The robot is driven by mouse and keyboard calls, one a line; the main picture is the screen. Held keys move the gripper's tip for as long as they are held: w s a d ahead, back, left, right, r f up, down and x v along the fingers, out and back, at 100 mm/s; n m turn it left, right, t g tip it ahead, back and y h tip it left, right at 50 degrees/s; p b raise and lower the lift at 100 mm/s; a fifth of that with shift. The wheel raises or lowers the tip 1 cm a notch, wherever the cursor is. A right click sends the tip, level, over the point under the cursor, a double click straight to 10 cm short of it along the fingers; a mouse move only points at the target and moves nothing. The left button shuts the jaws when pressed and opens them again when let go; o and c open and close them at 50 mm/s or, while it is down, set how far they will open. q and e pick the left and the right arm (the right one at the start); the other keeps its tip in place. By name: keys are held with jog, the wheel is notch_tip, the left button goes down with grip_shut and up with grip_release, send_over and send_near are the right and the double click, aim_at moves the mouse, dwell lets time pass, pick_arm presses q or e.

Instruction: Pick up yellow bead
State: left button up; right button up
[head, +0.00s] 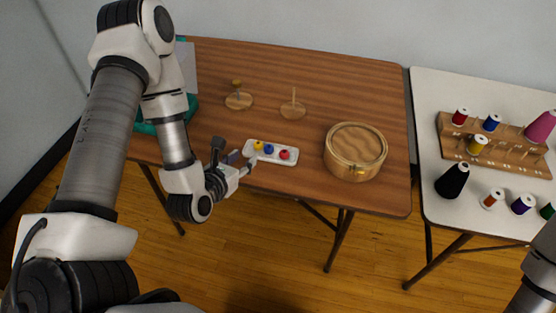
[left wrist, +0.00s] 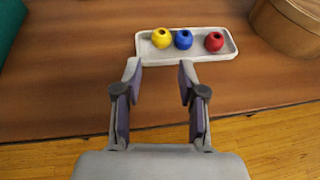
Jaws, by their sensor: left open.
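A yellow bead (head: 258,146) sits at the left end of a small white tray (head: 272,159) on the brown table. In the left wrist view the yellow bead (left wrist: 162,38) rests in the tray (left wrist: 190,61), beside a blue bead (left wrist: 183,39) and a red bead (left wrist: 214,41). My left gripper (head: 243,162) is at the tray's left front. In the left wrist view its fingers (left wrist: 160,75) are apart with nothing between them, short of the yellow bead. My right gripper is not in view; only part of my right arm shows at the lower right.
A round wooden box (head: 355,152) stands right of the tray. Two wooden peg stands, a left one (head: 238,100) and a right one (head: 293,108), stand behind it. A white table (head: 440,95) at right holds a spool rack (head: 495,148) and loose thread spools. Bare tabletop surrounds the tray.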

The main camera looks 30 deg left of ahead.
aim_at(257, 147)
pick_arm(q)
jog(key=x, duration=0.8)
jog(key=shift+r+p, duration=0.35)
jog(key=shift+d, duration=0.1)
jog(key=c, duration=0.5)
